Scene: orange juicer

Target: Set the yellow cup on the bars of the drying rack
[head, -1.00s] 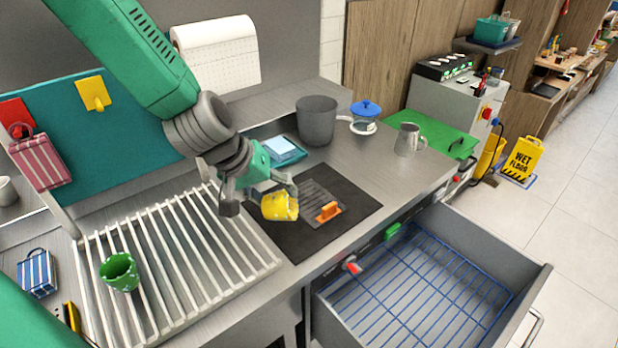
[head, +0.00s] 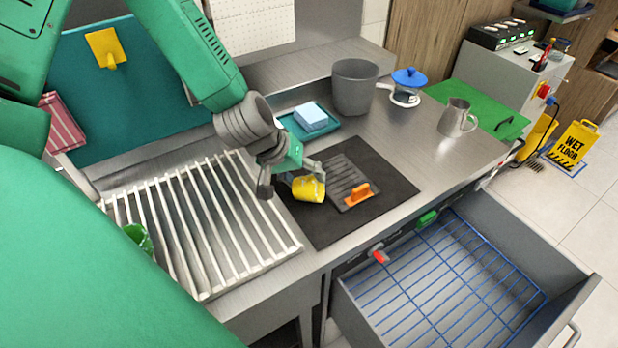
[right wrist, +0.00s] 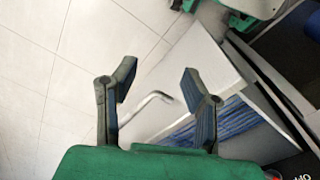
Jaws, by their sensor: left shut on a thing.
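The yellow cup (head: 309,189) is tilted on its side in my left gripper (head: 290,184), over the left part of the black mat. The gripper's fingers are closed on it; the contact is partly hidden. Whether the cup touches the mat is unclear. The drying rack (head: 250,271), with pale bars, lies to the left of the cup. Much of the rack is bare. My right gripper (right wrist: 158,86) shows in the right wrist view with its fingers spread and nothing between them, above the floor and near the open drawer.
A green cup (head: 136,236) stands on the rack's left side, mostly hidden by my green arm. An orange-handled grey tool (head: 349,178) lies on the black mat (head: 395,184). A grey pot (head: 354,88) stands behind. The open drawer (head: 470,285) juts out at front right.

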